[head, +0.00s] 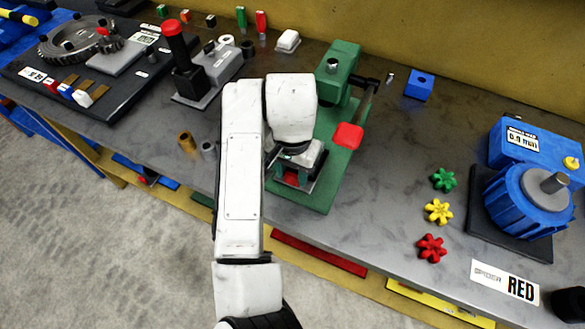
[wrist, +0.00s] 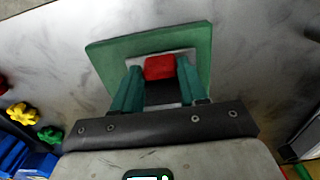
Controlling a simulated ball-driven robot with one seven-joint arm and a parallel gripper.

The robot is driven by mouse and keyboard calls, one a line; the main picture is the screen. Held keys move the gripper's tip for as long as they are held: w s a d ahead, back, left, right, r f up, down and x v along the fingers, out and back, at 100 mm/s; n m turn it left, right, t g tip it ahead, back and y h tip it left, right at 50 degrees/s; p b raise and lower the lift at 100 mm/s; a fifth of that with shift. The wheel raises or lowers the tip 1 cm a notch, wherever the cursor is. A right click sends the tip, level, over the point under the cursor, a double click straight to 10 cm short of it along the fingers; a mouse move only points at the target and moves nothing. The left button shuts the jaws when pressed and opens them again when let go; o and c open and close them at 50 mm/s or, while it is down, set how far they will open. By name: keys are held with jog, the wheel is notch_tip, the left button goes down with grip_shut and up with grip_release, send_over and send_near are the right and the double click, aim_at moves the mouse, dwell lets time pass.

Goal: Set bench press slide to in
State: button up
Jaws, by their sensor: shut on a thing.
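The green bench press (head: 341,62) stands on the grey bench, with its base plate (head: 318,197) reaching toward the front edge. Its lever ends in a red pad (head: 348,135) to the right of my wrist. My gripper (wrist: 157,82) points down over the front of the base plate. Its two teal fingers are shut on a red grip (wrist: 160,66), which is the press slide's handle. The grip shows against a pale plate (wrist: 187,55) on the green base. In the head view the red grip (head: 291,178) is partly hidden under my gripper, and how far the slide sits in cannot be told.
Red, yellow and green star knobs (head: 438,211) lie to the right, before a blue motor unit (head: 540,195). A blue block (head: 419,84) is behind. A red-knobbed fixture (head: 188,65) and two small cylinders (head: 188,143) are left of my arm.

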grip_shut()
jog(key=w+d, duration=0.1)
jog(key=w, duration=0.1)
jog(key=w+d, duration=0.1)
jog(key=w, duration=0.2)
jog(key=w+d, duration=0.1)
jog(key=w, duration=0.2)
jog(key=shift+w, duration=0.25)
jog(key=o, duration=0.6)
grip_release()
notch_tip(320, 180, up, 11)
jog(key=shift+b, duration=0.3)
